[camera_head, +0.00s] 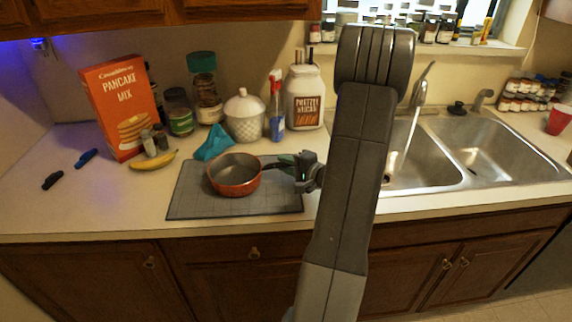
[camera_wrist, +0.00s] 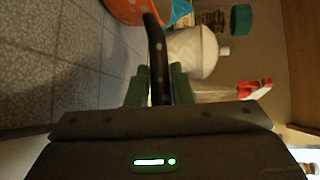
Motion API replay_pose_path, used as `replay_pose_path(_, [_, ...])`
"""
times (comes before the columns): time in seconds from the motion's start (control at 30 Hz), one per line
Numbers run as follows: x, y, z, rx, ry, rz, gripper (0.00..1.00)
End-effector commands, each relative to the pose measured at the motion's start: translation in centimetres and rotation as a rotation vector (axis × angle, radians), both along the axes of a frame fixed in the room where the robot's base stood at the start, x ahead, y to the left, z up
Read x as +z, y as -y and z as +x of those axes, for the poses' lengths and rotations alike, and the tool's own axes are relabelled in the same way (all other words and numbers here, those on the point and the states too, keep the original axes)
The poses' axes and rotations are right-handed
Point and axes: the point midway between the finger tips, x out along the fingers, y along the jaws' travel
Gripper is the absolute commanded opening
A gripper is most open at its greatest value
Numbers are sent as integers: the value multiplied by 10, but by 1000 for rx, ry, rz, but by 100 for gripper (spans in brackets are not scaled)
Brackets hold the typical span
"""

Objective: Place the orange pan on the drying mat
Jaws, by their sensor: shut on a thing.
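The orange pan (camera_head: 236,188), with a grey inside and a dark handle, is upright over the grey drying mat (camera_head: 187,204) in the head view. Whether its base touches the mat is hard to tell. My gripper (camera_head: 292,168) is at the pan's right side, shut on the handle. In the wrist view the dark handle (camera_wrist: 155,50) runs between the two green fingers of my gripper (camera_wrist: 158,82), and part of the orange pan (camera_wrist: 125,8) shows at the top. My arm hides part of the counter and sink.
A teal cloth (camera_head: 214,143) lies just behind the pan. A banana (camera_head: 153,161) and a pancake mix box (camera_head: 124,107) are to the left. A white lidded jar (camera_head: 244,117) and a pretzel jar (camera_head: 304,97) stand behind. The double sink (camera_head: 430,160) is on the right.

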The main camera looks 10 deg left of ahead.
Motion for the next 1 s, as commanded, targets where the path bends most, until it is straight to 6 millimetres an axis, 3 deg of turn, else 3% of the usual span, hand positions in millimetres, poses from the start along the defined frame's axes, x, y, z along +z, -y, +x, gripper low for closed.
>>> replay_pose_path(0.47, [-5, 0, 0, -1, 3, 2, 0])
replay_pose_path(0.5, [-6, 0, 0, -1, 1, 0, 22])
replay_pose_path(0.6, [-5, 0, 0, 0, 1, -1, 42])
replay_pose_path(1.0, [-1, 0, 0, 0, 0, 0, 42])
